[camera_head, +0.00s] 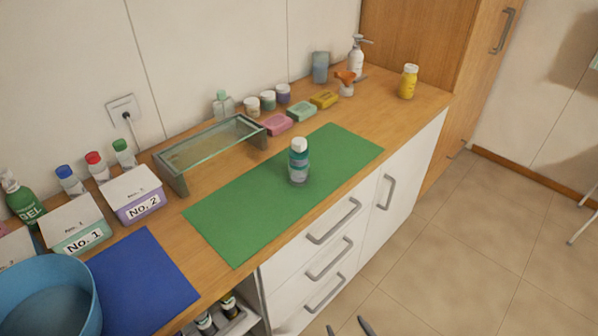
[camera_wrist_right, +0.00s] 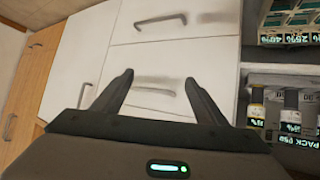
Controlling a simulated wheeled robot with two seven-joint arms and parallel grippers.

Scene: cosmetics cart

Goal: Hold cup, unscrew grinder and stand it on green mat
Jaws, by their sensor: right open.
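A small upright container (camera_head: 299,162) stands on the green mat (camera_head: 235,225), near the mat's middle. It has a white top, a dark teal middle and a greyish clear lower part. It looks like a grinder on a cup, but the joint between them is too small to make out. My right gripper (camera_head: 348,328) shows only its fingertips at the bottom edge of the head view, low in front of the cabinet and well away from the container. In the right wrist view my right gripper (camera_wrist_right: 160,80) is open and empty, facing the white drawers. My left gripper is not in view.
A glass-topped stand (camera_head: 212,144) is behind the mat, with soap bars (camera_head: 302,111) and jars near it. A blue mat (camera_head: 140,280), a blue bowl (camera_head: 45,300) and labelled boxes (camera_head: 132,193) are at left. Drawer handles (camera_head: 333,222) stick out in front. The mat is otherwise clear.

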